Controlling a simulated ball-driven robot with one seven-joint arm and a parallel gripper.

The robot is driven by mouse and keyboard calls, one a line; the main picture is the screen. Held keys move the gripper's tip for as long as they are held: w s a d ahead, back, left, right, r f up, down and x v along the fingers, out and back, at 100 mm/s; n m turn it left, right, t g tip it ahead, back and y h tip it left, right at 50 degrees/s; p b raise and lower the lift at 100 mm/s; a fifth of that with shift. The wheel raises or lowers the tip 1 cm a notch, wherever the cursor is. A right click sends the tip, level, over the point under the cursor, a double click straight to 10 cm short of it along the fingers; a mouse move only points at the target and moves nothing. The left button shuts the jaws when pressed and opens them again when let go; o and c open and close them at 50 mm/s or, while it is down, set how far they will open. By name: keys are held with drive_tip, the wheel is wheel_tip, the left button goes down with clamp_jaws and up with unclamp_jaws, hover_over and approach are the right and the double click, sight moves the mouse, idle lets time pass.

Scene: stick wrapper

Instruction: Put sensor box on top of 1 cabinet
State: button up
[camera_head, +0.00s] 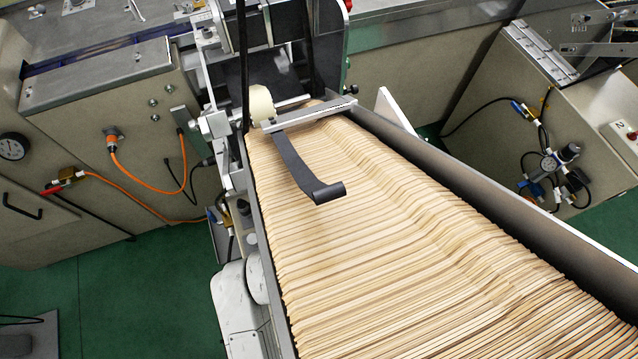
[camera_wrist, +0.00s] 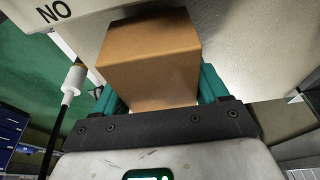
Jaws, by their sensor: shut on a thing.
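In the wrist view a plain brown box (camera_wrist: 152,52), which I take for the sensor box, sits between the teal fingers of my gripper (camera_wrist: 157,88). The gripper is shut on it. A beige surface (camera_wrist: 262,50) lies close behind the box; I cannot tell whether the box touches it or whether it belongs to the 1 cabinet. In the head view a beige cabinet (camera_head: 90,130) with a flat metal top stands at left. No number 1 is readable. Neither the box nor my gripper shows in the head view.
A long tray of wooden sticks (camera_head: 400,240) fills the head view's middle. A right-hand cabinet (camera_head: 490,110) has a label with a 2. Orange hoses (camera_head: 150,185) hang at left. The wrist view shows a panel marked NO (camera_wrist: 75,8) and blue drawers (camera_wrist: 12,125).

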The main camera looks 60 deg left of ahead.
drive_tip(key=shift+f, duration=0.9)
drive_tip(key=shift+f, duration=0.1)
drive_tip(key=o, duration=1.1)
drive_tip(key=p+v, duration=0.1)
drive_tip(key=v, duration=1)
drive_tip(key=shift+r+p, duration=0.25)
drive_tip(key=shift+p, duration=0.1)
drive_tip(key=shift+s+r+p, duration=0.25)
drive_tip(key=shift+r+p, duration=0.15)
